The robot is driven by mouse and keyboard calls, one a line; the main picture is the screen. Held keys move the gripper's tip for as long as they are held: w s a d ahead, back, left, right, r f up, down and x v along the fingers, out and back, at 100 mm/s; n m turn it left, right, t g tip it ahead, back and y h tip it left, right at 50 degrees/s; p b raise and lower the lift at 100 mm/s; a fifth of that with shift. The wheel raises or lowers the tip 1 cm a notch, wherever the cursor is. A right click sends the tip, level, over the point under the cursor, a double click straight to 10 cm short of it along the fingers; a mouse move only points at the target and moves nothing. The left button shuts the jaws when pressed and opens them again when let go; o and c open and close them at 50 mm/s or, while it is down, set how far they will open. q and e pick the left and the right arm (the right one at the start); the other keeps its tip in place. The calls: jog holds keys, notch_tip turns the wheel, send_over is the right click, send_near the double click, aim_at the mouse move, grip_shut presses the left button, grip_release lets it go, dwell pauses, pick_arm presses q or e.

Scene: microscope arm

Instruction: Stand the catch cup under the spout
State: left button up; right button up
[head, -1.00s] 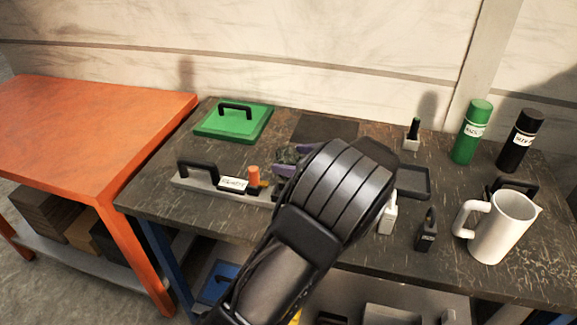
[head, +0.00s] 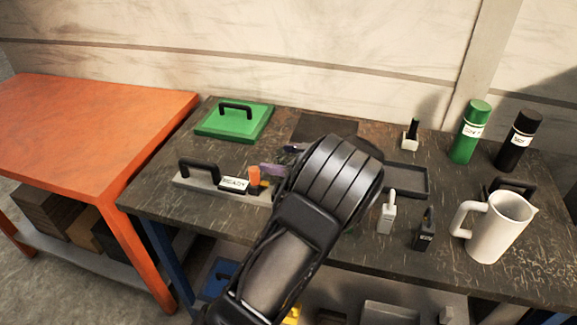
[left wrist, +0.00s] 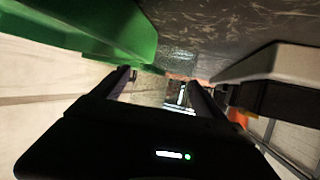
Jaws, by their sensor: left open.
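My left gripper (head: 283,158) is over the dark bench, mostly hidden behind my own wrist. Its purple-grey fingers show at the wrist's left. In the left wrist view the gripper (left wrist: 162,85) is open, with nothing held between the fingers. A grey block (head: 190,178) with a black handle, a white label and an orange knob (head: 254,175) is just left of the fingers. A white pitcher (head: 496,228) with a pouring lip stands upright at the right. I cannot tell which thing is the catch cup or the task's spout; my arm hides the bench middle. My right gripper is not in view.
A green lidded piece (head: 232,122) lies at back left, close to the fingers in the wrist view (left wrist: 85,30). A black tray (head: 408,182), small white bottle (head: 386,215), green bottle (head: 467,135) and black bottle (head: 518,142) are right. An orange table (head: 90,125) stands left.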

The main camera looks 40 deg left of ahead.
aim_at(281, 155)
pick_arm(q)
jog(key=shift+c, duration=0.2)
jog(key=c, duration=1.5)
notch_tip(281, 155, up, 10)
jog(key=shift+r+b, duration=0.1)
jog(key=shift+b, duration=0.5)
jog(key=shift+c, duration=0.2)
